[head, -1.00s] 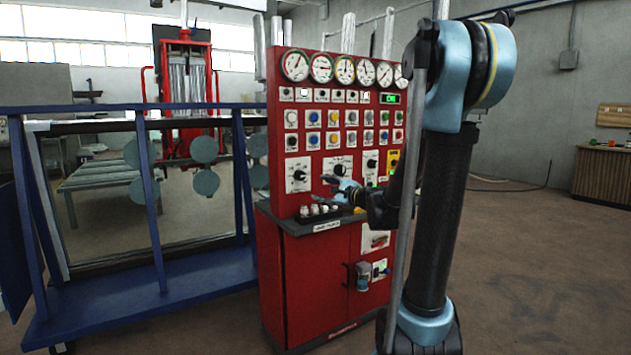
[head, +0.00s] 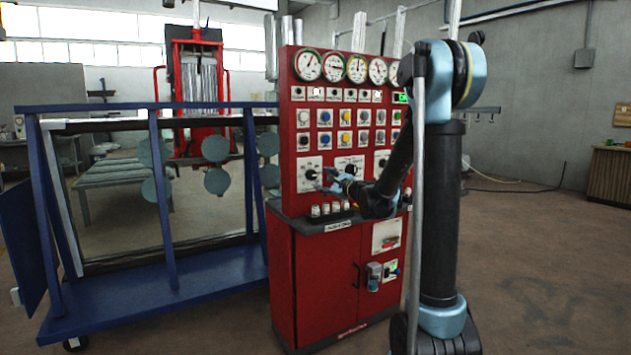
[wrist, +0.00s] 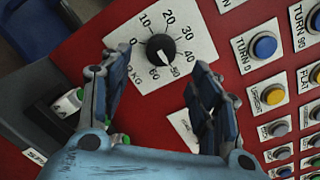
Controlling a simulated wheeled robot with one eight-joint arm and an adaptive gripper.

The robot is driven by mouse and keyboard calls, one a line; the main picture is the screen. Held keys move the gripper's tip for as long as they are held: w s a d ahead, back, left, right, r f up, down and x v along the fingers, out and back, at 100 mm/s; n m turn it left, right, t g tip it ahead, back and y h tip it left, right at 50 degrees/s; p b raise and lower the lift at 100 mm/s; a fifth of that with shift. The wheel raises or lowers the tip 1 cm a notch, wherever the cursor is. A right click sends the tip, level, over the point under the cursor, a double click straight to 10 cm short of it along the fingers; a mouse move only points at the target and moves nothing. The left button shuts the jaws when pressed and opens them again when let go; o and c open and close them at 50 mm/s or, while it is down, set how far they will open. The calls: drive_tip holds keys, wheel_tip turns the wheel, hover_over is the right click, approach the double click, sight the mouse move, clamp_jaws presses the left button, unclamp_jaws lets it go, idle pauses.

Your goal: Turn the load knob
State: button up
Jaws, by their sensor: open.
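The load knob (wrist: 160,48) is a black round knob with a pale pointer on a white plate marked in KG from 0 to 60. Its pointer is towards the 50–60 side. In the head view the knob (head: 311,174) is at the left of the red panel. My gripper (wrist: 156,72) is open, its two blue-grey fingers spread to either side of the knob's lower plate area. The knob sits just beyond and between the fingertips, apart from both. In the head view my gripper (head: 324,180) is close to the panel, right beside the knob.
Rows of coloured buttons (wrist: 264,46) lie to the right in the wrist view. Gauges (head: 332,67) line the panel top. A ledge with several white-topped items (head: 327,209) sits just below my gripper. A blue frame cart (head: 165,240) stands left.

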sight(313, 176)
drive_tip(key=x, duration=0.6)
drive_tip(key=shift+w+a, duration=0.15)
drive_tip(key=shift+w, duration=0.1)
drive_tip(key=c, duration=1.1)
